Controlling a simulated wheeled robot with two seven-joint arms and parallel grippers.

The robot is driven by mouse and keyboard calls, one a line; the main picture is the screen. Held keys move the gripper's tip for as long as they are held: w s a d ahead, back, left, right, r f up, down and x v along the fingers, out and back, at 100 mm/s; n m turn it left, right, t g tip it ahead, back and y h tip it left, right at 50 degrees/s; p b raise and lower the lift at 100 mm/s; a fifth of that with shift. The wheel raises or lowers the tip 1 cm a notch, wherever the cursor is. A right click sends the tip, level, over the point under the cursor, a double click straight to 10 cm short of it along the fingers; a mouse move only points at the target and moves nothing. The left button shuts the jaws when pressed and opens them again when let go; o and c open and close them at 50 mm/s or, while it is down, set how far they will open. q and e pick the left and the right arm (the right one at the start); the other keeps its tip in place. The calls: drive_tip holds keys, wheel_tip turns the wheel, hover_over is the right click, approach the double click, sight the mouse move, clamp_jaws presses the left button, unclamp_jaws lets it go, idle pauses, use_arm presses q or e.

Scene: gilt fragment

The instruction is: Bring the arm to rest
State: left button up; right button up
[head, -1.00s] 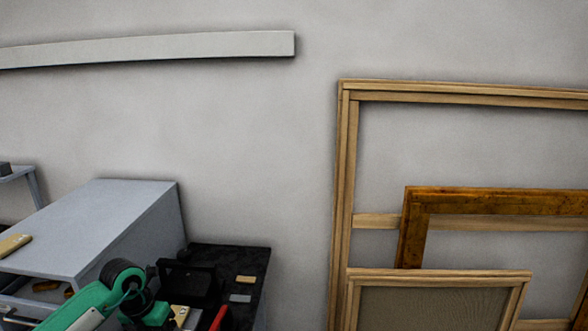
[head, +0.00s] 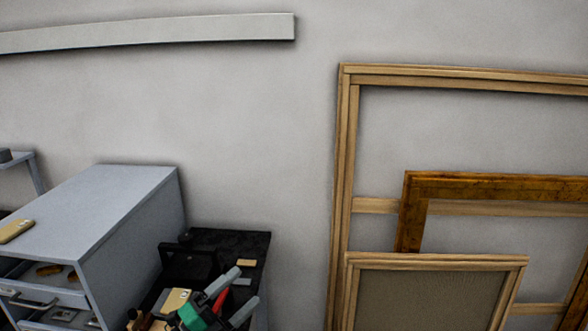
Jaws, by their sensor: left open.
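My left gripper (head: 246,285) is at the bottom of the head view, left of centre, over the black-topped surface (head: 230,240). Its two grey fingers point up and to the right and stand apart, with nothing gripped between them. Its green body is cut by the bottom edge of the picture. A red item (head: 219,301) on the surface shows between the fingers; I cannot tell how far below them it is. My right gripper is not in view.
A grey cabinet (head: 110,205) with open drawers (head: 70,297) stands left, a gold-coloured item (head: 15,231) on top. A black box (head: 188,262), a tan block (head: 246,262) and a grey block (head: 242,282) lie near the gripper. Wooden frames (head: 347,200) stand at right.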

use_arm(q)
drive_tip(key=s+a+f+n+t+y, duration=0.1)
drive_tip(key=s+a+f+n+y, duration=0.2)
drive_tip(key=a+f+n+y, duration=0.5)
drive_tip(key=s+a+f+n+y, duration=0.25)
drive_tip(key=a+n+y, duration=0.25)
drive_tip(key=n+y, duration=0.55)
drive_tip(key=s+f+n+g+h, duration=0.1)
drive_tip(key=s+f+n+g, duration=0.2)
drive_tip(key=s+f+g, duration=0.6)
drive_tip(key=s+f+n+g+h, duration=0.25)
drive_tip(key=s+f, duration=0.25)
drive_tip(key=s, duration=0.8)
wheel_tip(320, 180, down, 31)
drive_tip(key=d+g, duration=0.1)
drive_tip(key=g, duration=0.1)
drive_tip(key=s+a+f+g+y, duration=0.1)
drive_tip(key=s+a+f, duration=0.2)
drive_tip(key=s+f, duration=1.6)
drive_tip(key=shift+s+a+f, duration=0.2)
drive_tip(key=shift+f, duration=0.15)
